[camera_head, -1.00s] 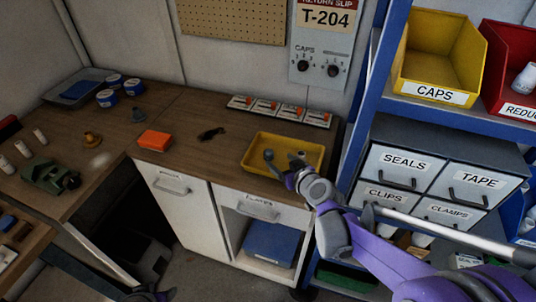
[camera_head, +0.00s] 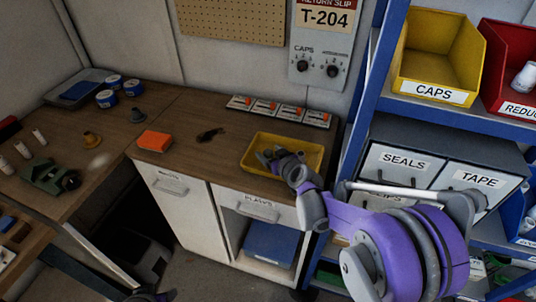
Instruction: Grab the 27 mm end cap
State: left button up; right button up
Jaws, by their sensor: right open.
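My right gripper (camera_head: 266,158) is open at the yellow tray (camera_head: 313,152) on the wooden counter. Its fingers are over the left part of the tray. A small grey round piece shows close to the fingers, but I cannot tell whether it is the 27 mm end cap. The gripper and wrist hide much of the tray's inside. Of my left arm only a dark part shows at the bottom edge, and its fingers cannot be made out.
A blue-framed rack at right holds a yellow CAPS bin (camera_head: 432,94), a red bin (camera_head: 498,104) and labelled drawers (camera_head: 395,161). An orange box (camera_head: 154,141) and a black tool (camera_head: 209,135) lie left of the tray.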

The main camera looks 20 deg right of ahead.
grip_shut()
jog(key=shift+r, duration=0.1)
